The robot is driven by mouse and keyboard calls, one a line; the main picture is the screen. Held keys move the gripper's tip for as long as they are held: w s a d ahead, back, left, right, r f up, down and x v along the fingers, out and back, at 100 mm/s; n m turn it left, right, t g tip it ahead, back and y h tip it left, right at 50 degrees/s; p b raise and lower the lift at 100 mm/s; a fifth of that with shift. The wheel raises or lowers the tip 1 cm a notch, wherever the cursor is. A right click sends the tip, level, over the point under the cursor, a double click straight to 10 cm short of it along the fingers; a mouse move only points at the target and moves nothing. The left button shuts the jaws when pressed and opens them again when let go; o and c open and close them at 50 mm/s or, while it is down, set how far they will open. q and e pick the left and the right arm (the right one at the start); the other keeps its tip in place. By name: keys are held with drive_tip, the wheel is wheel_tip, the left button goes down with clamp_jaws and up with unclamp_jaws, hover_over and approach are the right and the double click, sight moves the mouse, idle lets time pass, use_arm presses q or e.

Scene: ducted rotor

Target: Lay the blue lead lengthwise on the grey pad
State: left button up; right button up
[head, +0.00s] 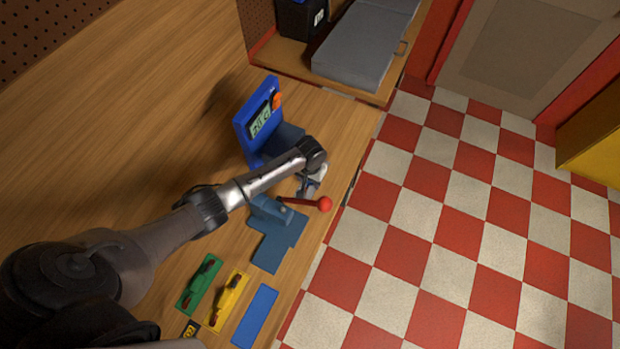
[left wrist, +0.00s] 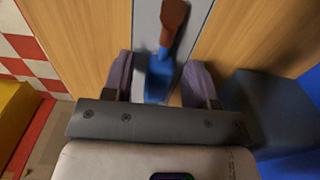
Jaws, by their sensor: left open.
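The blue lead (left wrist: 158,78) shows in the left wrist view, with a blue end and a reddish-brown end. It appears to lie along the grey pad (left wrist: 204,14), slightly slanted to its long edges. My left gripper (head: 310,189) is open, and in the left wrist view its fingers (left wrist: 160,88) stand on either side of the lead's blue end, with gaps showing. In the head view my gripper and wrist mostly hide the pad and the lead. My right gripper is not in view.
A blue meter (head: 258,122) stands beside my left wrist. A blue-grey fixture (head: 277,240) with a red-knobbed lever (head: 325,204) is close to the gripper. Green (head: 192,298) and yellow (head: 220,316) pads hold dark leads; a blue pad (head: 255,315) is bare. The bench edge is nearby.

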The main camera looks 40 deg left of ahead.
use_arm(q)
drive_tip(key=shift+r, duration=0.1)
wheel_tip(320, 180, up, 12)
drive_tip(key=shift+p, duration=0.45)
idle(0.3)
